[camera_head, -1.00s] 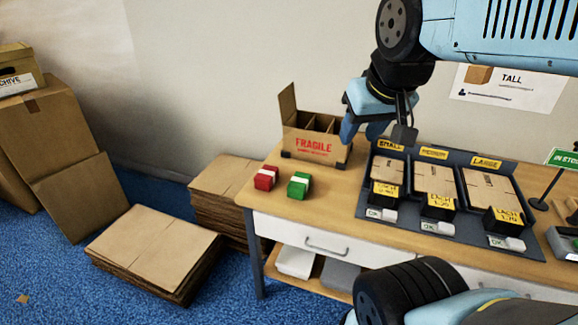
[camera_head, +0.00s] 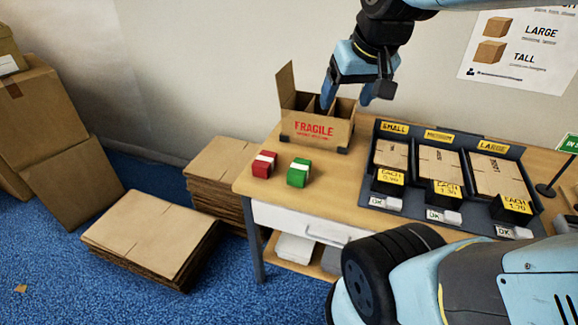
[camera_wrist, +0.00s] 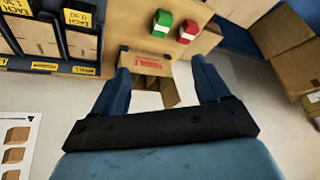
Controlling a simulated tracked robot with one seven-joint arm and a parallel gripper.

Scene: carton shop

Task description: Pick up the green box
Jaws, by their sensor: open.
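The green box (camera_head: 299,172) has a white band and sits on the left part of the wooden table top, in front of the FRAGILE carton. It also shows in the wrist view (camera_wrist: 162,22), at the top middle. My gripper (camera_head: 345,97) is open and empty, above and behind the green box, near the FRAGILE carton. In the wrist view, my gripper (camera_wrist: 163,75) has its two blue fingers wide apart, with the FRAGILE carton showing between them. The green box lies beyond the fingertips, apart from them.
A red box (camera_head: 263,164) with a white band stands just left of the green one. The open FRAGILE carton (camera_head: 316,127) stands behind both. A dark tray (camera_head: 369,188) of flat cartons is to the right. Stacked cardboard (camera_head: 150,240) lies on the blue floor.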

